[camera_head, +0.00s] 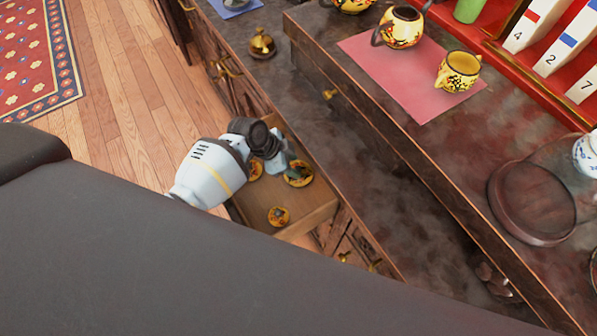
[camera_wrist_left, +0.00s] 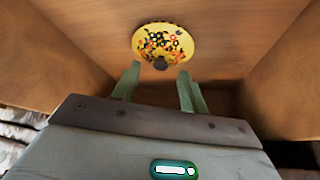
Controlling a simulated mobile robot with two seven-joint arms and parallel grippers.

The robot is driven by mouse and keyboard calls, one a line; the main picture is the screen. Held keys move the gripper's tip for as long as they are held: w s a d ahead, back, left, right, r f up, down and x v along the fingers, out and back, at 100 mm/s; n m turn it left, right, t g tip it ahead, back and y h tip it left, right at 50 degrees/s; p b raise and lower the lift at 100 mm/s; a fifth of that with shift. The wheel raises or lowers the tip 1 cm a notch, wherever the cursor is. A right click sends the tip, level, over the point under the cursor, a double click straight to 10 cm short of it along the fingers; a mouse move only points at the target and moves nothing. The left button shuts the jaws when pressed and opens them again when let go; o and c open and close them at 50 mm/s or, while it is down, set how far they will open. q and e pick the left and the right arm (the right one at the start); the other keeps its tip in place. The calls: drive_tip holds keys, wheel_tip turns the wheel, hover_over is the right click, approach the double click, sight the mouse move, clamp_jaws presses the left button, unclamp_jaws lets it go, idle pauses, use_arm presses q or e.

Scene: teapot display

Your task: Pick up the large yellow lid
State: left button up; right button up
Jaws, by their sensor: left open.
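The large yellow lid (camera_head: 302,181), patterned in red and black, lies in an open wooden drawer (camera_head: 318,212) in the head view. In the left wrist view the yellow lid (camera_wrist_left: 165,42) shows ahead of the fingertips, with its dark knob near the gap between them. My left gripper (camera_head: 291,171) reaches over the drawer from the left and partly covers the lid. In the left wrist view its two fingers (camera_wrist_left: 157,80) are apart with nothing held between them. I cannot tell whether they touch the lid. My right gripper is not in view.
The drawer walls stand close around. Above is a dark counter (camera_head: 400,170) with yellow teapots (camera_head: 402,27) and a pink mat (camera_head: 415,95).

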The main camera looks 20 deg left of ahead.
use_arm(q)
drive_tip(key=shift+x, duration=0.95)
drive_tip(key=shift+f, duration=0.1)
clamp_jaws()
drive_tip(key=shift+v, duration=0.8)
drive_tip(key=s+a+r+p, duration=0.1)
drive_tip(key=s+a+r, duration=0.2)
drive_tip(key=a, duration=0.2)
drive_tip(key=s+a+r, duration=0.3)
drive_tip(key=a, duration=0.3)
drive_tip(key=shift+s+a+r+p, duration=0.2)
drive_tip(key=shift+s+r+p, duration=0.05)
drive_tip(key=shift+r+p, duration=0.1)
